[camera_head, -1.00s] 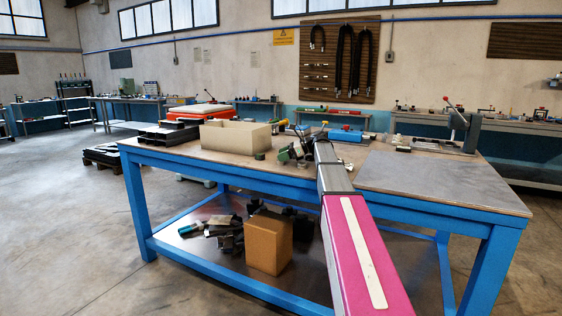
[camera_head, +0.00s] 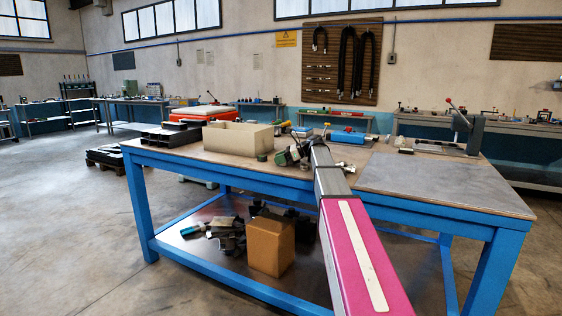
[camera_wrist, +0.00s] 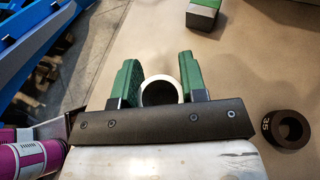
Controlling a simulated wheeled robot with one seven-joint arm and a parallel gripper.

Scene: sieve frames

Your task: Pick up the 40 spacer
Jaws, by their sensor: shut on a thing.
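My gripper (camera_wrist: 157,66) has two green fingers, shut on a pale-rimmed ring (camera_wrist: 158,76) in the wrist view. The ring sits between the fingers, with its lower part close to the dark gripper body. No number is readable on it, so I cannot tell whether it is the 40 spacer. A dark ring marked 35 (camera_wrist: 285,130) lies on the table to the right of the gripper. In the head view my gripper (camera_head: 288,155) is small, over the table; the held ring cannot be made out there.
The blue-framed workbench (camera_head: 300,182) carries a beige open box (camera_head: 238,142) left of my gripper. A green-topped block (camera_wrist: 203,14) lies beyond the fingers in the wrist view. A lever press (camera_head: 468,130) and a grey plate (camera_head: 440,183) are at the right.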

